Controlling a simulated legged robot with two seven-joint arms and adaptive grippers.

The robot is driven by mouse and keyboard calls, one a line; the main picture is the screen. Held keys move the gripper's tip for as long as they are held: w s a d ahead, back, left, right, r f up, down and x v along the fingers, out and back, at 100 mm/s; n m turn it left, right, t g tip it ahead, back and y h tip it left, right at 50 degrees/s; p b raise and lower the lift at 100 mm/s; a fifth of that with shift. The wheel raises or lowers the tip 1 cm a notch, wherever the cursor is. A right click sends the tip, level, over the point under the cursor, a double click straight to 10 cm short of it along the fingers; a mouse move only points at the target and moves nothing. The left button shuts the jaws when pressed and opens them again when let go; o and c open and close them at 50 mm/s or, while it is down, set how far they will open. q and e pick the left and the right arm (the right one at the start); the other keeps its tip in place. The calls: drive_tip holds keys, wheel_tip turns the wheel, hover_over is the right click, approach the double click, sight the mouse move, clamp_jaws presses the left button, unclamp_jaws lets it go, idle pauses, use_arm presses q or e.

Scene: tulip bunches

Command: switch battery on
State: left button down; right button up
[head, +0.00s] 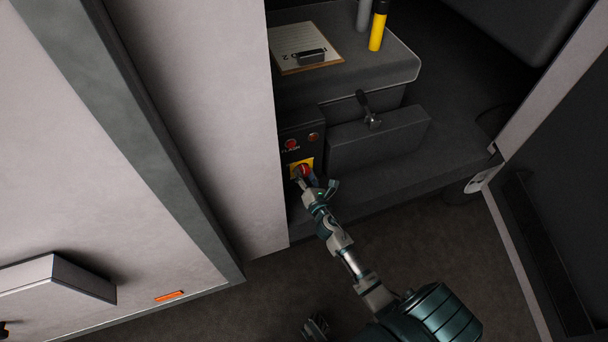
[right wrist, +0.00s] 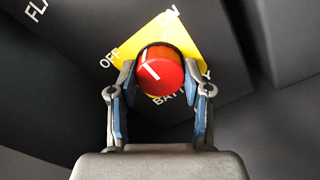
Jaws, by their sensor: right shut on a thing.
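The battery switch is a round red knob (right wrist: 160,72) on a yellow plate (right wrist: 186,42) in the right wrist view. The plate carries the words OFF at left, part of ON at top and BATTERY below, partly covered. The knob's white mark is on its upper left side, nearer OFF. My right gripper (right wrist: 160,88) is shut on the knob, one finger on each side. In the head view the knob (head: 304,171) sits low on a dark panel, with my right gripper (head: 309,179) at it. A grey part at the bottom edge may be my left gripper (head: 315,326); its fingers are unclear.
Above the knob are a red button (head: 291,145) and a small reddish light (head: 313,137). A dark box with a lever (head: 370,116) stands to the right. A clipboard (head: 306,48) and yellow cylinder (head: 378,30) rest on the ledge. A pale wall (head: 205,110) bounds the left.

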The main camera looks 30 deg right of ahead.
drive_tip(key=m, duration=0.2)
drive_tip(key=shift+f+m, duration=0.15)
drive_tip(key=shift+m, duration=0.25)
drive_tip(key=m, duration=0.2)
drive_tip(key=shift+d+m, duration=0.1)
drive_tip(key=shift+m, duration=0.2)
drive_tip(key=m, duration=0.2)
drive_tip(key=shift+m, duration=0.3)
use_arm(q)
drive_tip(key=shift+s+a, duration=0.1)
drive_tip(key=shift+s, duration=0.15)
use_arm(e)
drive_tip(key=shift+f+m, duration=0.1)
drive_tip(key=shift+m, duration=0.4)
drive_tip(key=o, duration=0.9)
drive_tip(key=shift+s, duration=0.1)
drive_tip(key=shift+o, duration=1.3)
use_arm(q)
drive_tip(key=shift+w, duration=0.1)
